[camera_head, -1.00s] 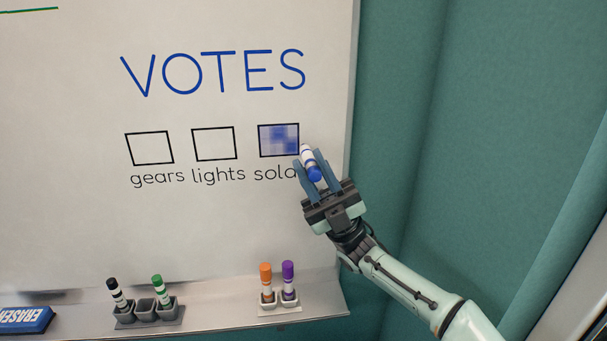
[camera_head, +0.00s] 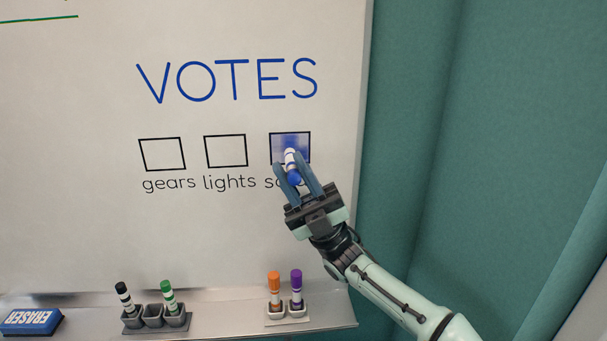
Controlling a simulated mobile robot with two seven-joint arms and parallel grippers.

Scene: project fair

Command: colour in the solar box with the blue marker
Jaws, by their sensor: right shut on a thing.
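The solar box (camera_head: 290,141) is the rightmost of three black-outlined squares under the word VOTES on the whiteboard (camera_head: 190,225). My right gripper (camera_head: 292,172) is shut on the blue marker (camera_head: 291,161), a white barrel with a blue end toward the gripper. The gripper hides most of the solar label. My left gripper is out of view.
The gears box (camera_head: 162,154) and lights box (camera_head: 226,151) are blank. On the tray (camera_head: 225,321) below stand a black marker (camera_head: 125,297), a green marker (camera_head: 168,297), an orange marker (camera_head: 274,289) and a purple marker (camera_head: 296,288). A blue eraser (camera_head: 32,321) lies at left.

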